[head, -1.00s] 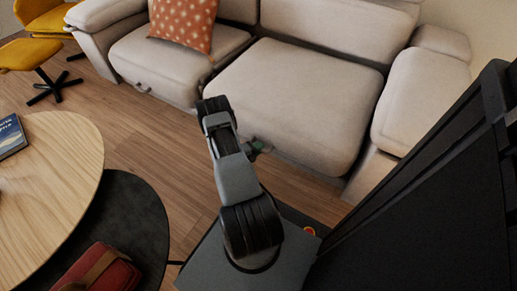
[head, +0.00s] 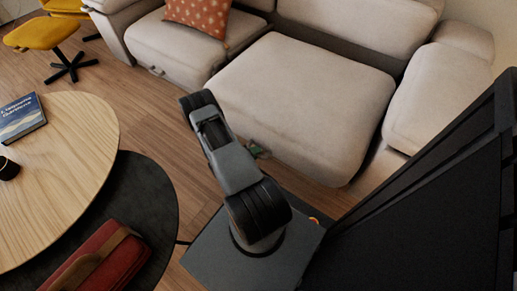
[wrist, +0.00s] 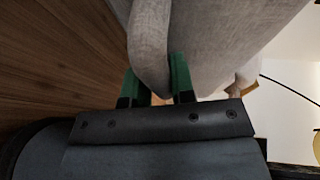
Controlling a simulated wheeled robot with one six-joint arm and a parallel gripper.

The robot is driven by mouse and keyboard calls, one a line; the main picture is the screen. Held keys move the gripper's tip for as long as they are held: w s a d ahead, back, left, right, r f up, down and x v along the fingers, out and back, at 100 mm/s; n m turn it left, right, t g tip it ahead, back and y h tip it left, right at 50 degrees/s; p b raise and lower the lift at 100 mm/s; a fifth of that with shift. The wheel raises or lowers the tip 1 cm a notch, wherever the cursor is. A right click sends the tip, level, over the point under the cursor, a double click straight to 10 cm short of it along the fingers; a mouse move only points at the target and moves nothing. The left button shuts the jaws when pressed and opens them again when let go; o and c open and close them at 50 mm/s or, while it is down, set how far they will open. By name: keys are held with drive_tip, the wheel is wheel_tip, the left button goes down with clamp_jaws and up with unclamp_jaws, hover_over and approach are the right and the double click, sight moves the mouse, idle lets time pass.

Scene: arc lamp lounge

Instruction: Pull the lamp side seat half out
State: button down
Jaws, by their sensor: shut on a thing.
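The lamp side seat (head: 300,100) is the pale beige right-hand sofa seat in the head view. Its front juts out past the neighbouring seat and the right armrest. My gripper (head: 255,150) is at its lower front edge, partly hidden behind my arm. In the wrist view, the green fingers of my gripper (wrist: 160,85) are on both sides of a pale fabric loop, the seat's pull strap (wrist: 150,45), and are shut on it. The seat's fabric (wrist: 215,45) fills the upper middle there. A thin arc and yellow shade of the lamp (wrist: 316,148) show at the right edge.
The neighbouring seat (head: 175,45) carries an orange patterned cushion (head: 198,14). A round wooden table (head: 70,170) with a blue book (head: 20,118) and a dark lower table (head: 150,200) with a red bag (head: 105,262) stand at left. A yellow stool (head: 45,33) is far left. Wood floor (head: 165,130) between is clear.

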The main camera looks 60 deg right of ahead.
drive_tip(key=c, duration=1)
unclamp_jaws()
drive_tip(key=p+v, duration=0.3)
drive_tip(key=v, duration=1)
drive_tip(key=shift+w+a+r, duration=0.1)
drive_tip(key=shift+w+a, duration=0.1)
drive_tip(key=shift+a, duration=0.1)
drive_tip(key=shift+s, duration=0.1)
